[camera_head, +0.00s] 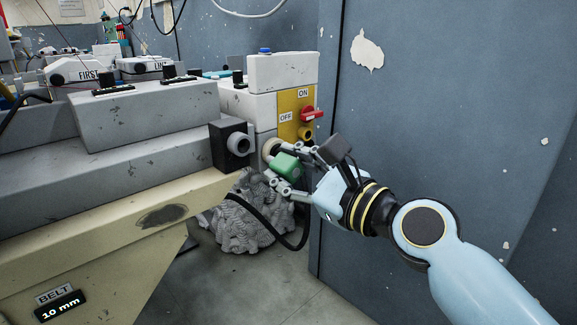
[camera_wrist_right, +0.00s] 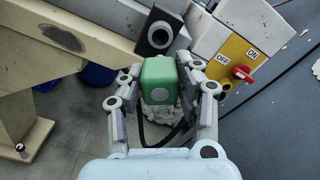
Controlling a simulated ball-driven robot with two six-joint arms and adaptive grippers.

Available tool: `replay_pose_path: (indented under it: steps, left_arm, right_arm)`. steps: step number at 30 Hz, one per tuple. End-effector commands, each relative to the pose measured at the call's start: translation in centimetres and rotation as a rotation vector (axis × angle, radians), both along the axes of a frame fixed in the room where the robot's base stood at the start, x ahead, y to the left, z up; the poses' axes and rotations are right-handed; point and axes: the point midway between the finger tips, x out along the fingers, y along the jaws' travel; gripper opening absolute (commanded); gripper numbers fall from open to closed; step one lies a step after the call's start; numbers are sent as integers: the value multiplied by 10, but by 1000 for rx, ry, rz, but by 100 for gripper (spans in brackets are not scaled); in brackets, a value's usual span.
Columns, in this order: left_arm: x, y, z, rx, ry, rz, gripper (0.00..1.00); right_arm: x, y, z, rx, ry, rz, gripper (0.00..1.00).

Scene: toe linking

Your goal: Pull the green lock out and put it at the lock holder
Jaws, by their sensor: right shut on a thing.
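The green lock (camera_head: 286,164) is between the fingers of my right gripper (camera_head: 292,170), which is shut on it. In the right wrist view the green lock (camera_wrist_right: 160,80) sits squarely between the two fingers of the right gripper (camera_wrist_right: 162,88). A dark block with a round grey socket (camera_head: 238,144), perhaps the lock holder, is to the left of the lock. It also shows in the right wrist view (camera_wrist_right: 160,36). My left gripper is not in view.
A yellow panel (camera_head: 293,108) with ON and OFF labels and a red switch (camera_head: 312,114) is just above my right gripper. A black cable (camera_head: 303,232) and a grey textured heap (camera_head: 249,218) are below. A blue-grey wall (camera_head: 430,110) stands at the right.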

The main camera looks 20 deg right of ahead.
Motion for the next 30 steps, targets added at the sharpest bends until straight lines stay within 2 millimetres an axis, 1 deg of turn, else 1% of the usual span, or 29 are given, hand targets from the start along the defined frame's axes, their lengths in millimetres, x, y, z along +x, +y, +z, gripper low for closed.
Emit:
replay_pose_path:
  steps: [1,5,12,16,21,30]
  left_arm:
    - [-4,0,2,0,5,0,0]
    - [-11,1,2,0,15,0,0]
    - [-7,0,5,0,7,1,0]
    - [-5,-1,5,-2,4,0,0]
    - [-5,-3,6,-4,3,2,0]
    - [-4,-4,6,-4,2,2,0]
  right_arm:
    - [2,1,3,1,-3,-1,0]
    - [14,4,2,2,-3,-2,0]
    - [37,13,2,2,-3,-2,0]
    - [46,17,2,2,-2,-2,0]
    - [53,19,1,0,-2,0,0]
    - [55,20,1,0,-2,0,0]
